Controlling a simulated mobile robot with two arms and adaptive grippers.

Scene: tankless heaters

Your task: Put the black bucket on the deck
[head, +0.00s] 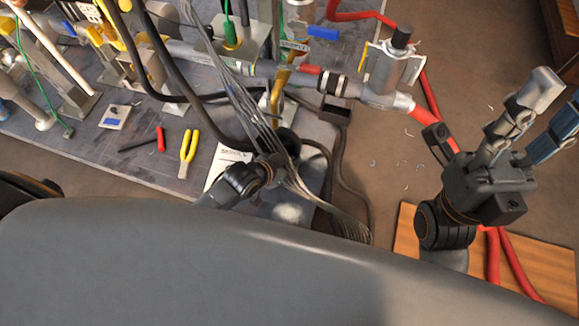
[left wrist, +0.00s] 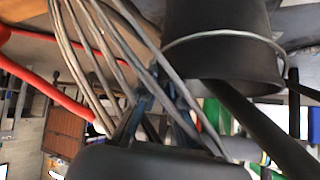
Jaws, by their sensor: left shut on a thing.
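The black bucket (left wrist: 222,50) fills the upper right of the left wrist view, tilted, with a thin wire handle across it. A dark round shape in the head view (head: 288,143) looks like the same bucket, partly behind grey cables. My left gripper (head: 275,160) is beside it over the workbench's front edge. Its fingers (left wrist: 160,105) are shut by the bucket's side; the exact contact is hidden by cables. My right gripper (head: 548,112) is empty, its fingers apart, at the right. An orange-brown wooden surface (head: 405,240), possibly the deck, lies low on the right.
The grey workbench (head: 140,165) holds pipes, cables, yellow-handled pliers (head: 188,150) and a white paper (head: 222,160). A bundle of grey cables (head: 315,200) hangs across my left gripper. Red hoses (head: 495,255) cross the wooden surface. Brown floor (head: 385,160) between bench and right gripper is mostly clear.

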